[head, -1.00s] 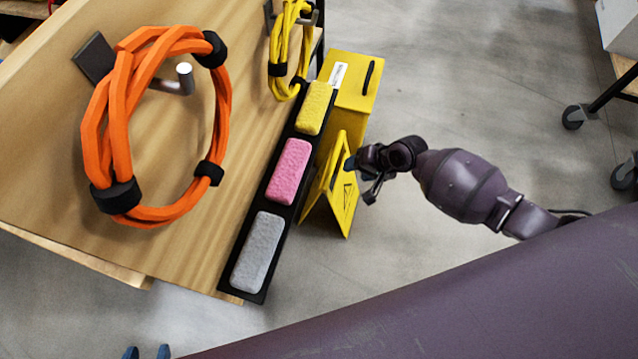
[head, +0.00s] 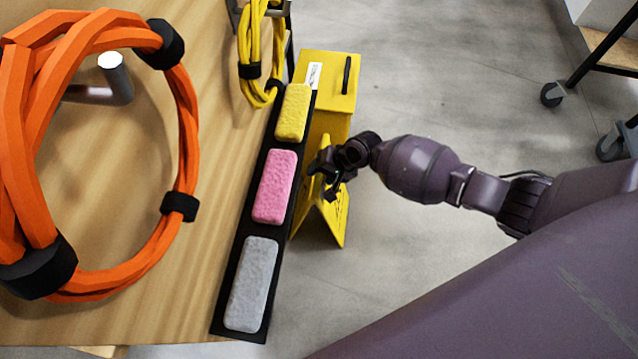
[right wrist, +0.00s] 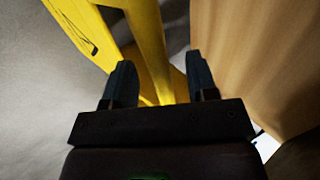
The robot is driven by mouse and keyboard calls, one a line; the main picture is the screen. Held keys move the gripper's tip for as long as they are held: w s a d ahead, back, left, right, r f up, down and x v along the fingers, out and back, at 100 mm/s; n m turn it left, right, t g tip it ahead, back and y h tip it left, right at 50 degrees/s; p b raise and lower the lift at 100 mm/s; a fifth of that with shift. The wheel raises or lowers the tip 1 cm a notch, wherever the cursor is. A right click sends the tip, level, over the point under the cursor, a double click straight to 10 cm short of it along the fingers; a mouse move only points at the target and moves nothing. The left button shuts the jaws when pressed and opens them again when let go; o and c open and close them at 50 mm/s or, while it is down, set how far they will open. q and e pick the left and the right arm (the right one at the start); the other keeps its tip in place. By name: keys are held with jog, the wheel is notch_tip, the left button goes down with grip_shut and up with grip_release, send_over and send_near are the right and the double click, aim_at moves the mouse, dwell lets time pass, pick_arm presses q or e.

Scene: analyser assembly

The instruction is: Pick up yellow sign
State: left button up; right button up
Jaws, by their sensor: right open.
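The yellow sign (head: 332,216) is a folding A-shaped floor sign standing on the floor beside the wooden board, in front of a yellow box. Its top is partly hidden by my right gripper (head: 324,176). In the right wrist view the sign (right wrist: 147,40) runs between the two dark fingers of my right gripper (right wrist: 160,88), which are apart. I cannot tell whether a finger touches it. My left gripper is not clearly in view.
A black tray (head: 222,318) with yellow, pink and grey sponges lies along the wooden board (head: 180,285) edge, left of the sign. The yellow box (head: 335,95) stands behind. Orange (head: 188,120) and yellow cable coils (head: 243,40) hang on the board.

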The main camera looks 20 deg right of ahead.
jog(key=f, duration=0.1)
jog(key=a+f+b, duration=0.1)
jog(key=f, duration=0.1)
jog(key=shift+w+a, duration=0.1)
jog(key=shift+w+a+f, duration=0.2)
jog(key=shift+w, duration=0.1)
jog(key=shift+w+r, duration=0.1)
jog(key=shift+r, duration=0.05)
jog(key=shift+c, duration=0.5)
grip_shut()
